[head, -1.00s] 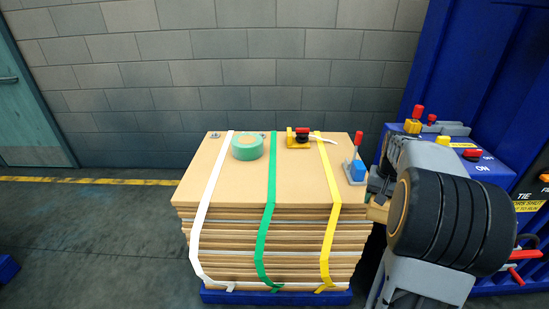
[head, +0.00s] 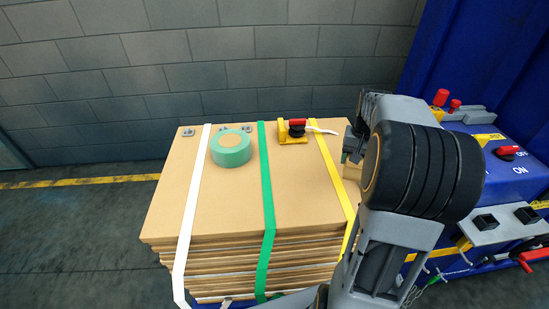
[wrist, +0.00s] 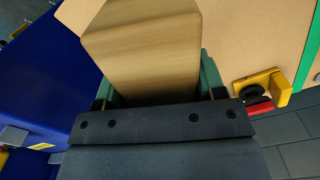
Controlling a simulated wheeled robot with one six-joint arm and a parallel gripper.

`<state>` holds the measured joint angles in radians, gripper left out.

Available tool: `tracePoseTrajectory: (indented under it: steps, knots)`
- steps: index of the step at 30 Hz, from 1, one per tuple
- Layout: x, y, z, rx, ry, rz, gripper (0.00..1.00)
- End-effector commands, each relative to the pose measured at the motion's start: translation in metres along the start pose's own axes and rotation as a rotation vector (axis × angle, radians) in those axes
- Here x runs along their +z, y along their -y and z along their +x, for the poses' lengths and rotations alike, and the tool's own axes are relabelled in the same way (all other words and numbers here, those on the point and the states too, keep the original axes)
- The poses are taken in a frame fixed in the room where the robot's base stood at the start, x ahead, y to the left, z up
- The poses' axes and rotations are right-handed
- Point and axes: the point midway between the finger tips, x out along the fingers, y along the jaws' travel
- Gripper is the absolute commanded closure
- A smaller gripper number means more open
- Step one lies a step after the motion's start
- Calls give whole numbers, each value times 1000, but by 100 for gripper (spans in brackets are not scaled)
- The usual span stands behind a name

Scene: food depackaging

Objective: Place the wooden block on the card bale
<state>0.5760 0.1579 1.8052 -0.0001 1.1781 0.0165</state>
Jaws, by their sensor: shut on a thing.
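The card bale (head: 170,200) is a stack of tan card sheets bound with white, green and yellow straps. My gripper (wrist: 156,92) is shut on the wooden block (wrist: 150,48), whose pale grain shows between its green fingers in the wrist view. In the head view the wooden block (head: 351,172) is mostly hidden behind my wrist, at the bale's right edge. I cannot tell whether it touches the bale. The bale's top also shows in the wrist view (wrist: 245,40).
A green tape roll (head: 231,150) and a yellow tool (head: 293,135) with a red handle lie on the bale's top. Small metal pieces (head: 188,132) lie near its back edge. A blue machine (head: 490,145) with switches stands right. The bale's front left top is clear.

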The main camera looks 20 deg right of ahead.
Motion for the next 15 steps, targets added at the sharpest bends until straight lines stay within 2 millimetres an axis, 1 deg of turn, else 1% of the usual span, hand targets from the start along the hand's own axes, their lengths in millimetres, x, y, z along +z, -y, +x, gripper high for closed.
tracePoseTrajectory:
  steps: [2, 5, 9, 12, 15]
  knots:
    - [2, 11, 4, 0, 2, -5, 65]
    - [5, 33, 13, 0, 3, -10, 65]
    - [11, 69, 29, 1, 4, -12, 65]
    - [14, 93, 39, 1, 3, -10, 65]
    - [16, 105, 59, 1, 4, -6, 65]
